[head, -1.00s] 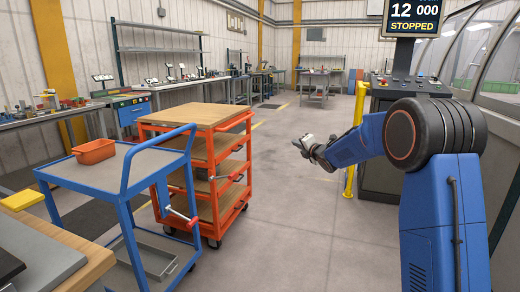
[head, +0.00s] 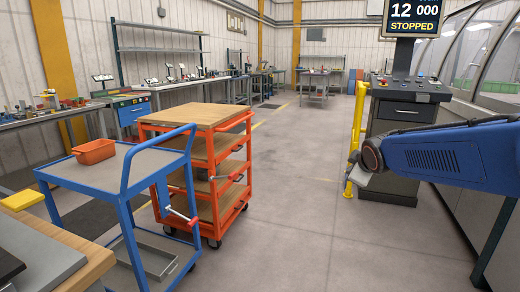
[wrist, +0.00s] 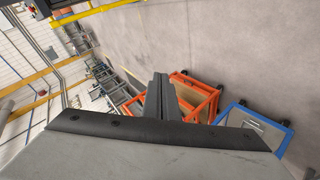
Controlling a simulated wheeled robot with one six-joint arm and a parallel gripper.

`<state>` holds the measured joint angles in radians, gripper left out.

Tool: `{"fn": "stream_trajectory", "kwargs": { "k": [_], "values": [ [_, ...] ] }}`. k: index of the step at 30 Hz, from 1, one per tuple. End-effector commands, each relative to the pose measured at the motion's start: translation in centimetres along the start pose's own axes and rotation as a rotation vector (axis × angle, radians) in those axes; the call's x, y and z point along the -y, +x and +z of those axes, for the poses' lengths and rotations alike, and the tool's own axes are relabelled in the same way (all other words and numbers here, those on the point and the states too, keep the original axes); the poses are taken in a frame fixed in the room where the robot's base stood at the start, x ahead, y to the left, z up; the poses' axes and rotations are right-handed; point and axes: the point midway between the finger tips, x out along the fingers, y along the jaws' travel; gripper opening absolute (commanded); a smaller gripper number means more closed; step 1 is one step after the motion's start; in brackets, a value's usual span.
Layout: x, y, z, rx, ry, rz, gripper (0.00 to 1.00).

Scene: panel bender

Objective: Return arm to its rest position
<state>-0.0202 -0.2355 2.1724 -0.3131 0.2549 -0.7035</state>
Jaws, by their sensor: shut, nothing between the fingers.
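My gripper (wrist: 160,82) shows in the wrist view as dark fingers closed together, with nothing between them. In the head view my blue arm reaches in from the right edge, roughly level. A grey part at its end sits in front of the yellow post; the fingers cannot be made out there.
A blue cart (head: 75,180) with an orange bin (head: 94,151) stands at left. An orange shelf cart (head: 205,117) stands beside it. A control console (head: 408,112) and yellow post (head: 358,125) stand near my arm. The middle floor (head: 300,200) is clear.

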Motion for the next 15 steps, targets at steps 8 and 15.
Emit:
{"fn": "stream_trajectory", "kwargs": {
  "k": [8,15],
  "values": [
    [7.1,-8.1,6.2,0.132,0.325,-0.110,0.00],
    [14.5,-14.5,11.0,0.259,0.600,-0.203,0.00]
  ]
}}
